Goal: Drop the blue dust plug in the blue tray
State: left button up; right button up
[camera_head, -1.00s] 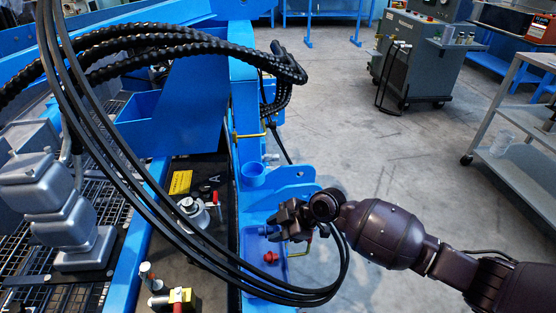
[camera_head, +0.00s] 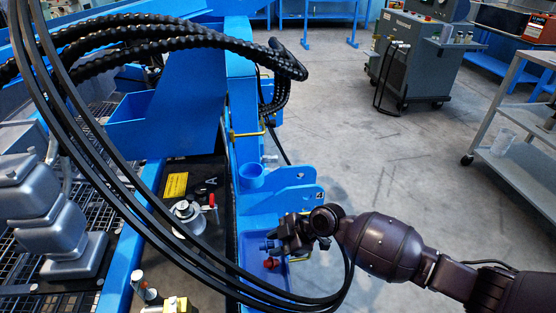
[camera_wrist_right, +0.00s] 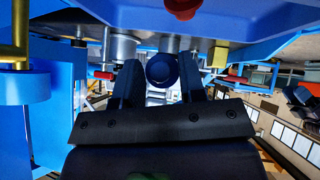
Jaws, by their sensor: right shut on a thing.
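The blue dust plug (camera_head: 268,246) is between the fingers of my right gripper (camera_head: 277,244), which is shut on it. In the right wrist view the plug (camera_wrist_right: 162,72) shows as a round blue end between the two dark fingers. The blue tray (camera_head: 284,277) lies just below the gripper in the head view, partly hidden by black hoses. The plug appears at the tray's far part; its height above the floor of the tray is hard to tell. The tray also shows at the top of the right wrist view (camera_wrist_right: 260,14). My left gripper is out of view.
A red plug (camera_head: 270,263) sits in the tray near the held plug. Black hoses (camera_head: 180,235) loop across the front of the tray.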

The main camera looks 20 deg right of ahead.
jog(key=o, duration=0.7)
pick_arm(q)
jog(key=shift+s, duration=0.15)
pick_arm(e)
jog(key=o, duration=0.5)
jog(key=shift+r, duration=0.1)
pick_arm(q)
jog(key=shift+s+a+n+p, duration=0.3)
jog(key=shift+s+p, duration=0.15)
jog(key=shift+p, duration=0.55)
pick_arm(e)
jog(key=v, duration=1)
jog(key=shift+d+r, duration=0.2)
jog(key=shift+d, duration=0.1)
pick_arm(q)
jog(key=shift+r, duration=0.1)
pick_arm(e)
jog(key=shift+s, duration=0.1)
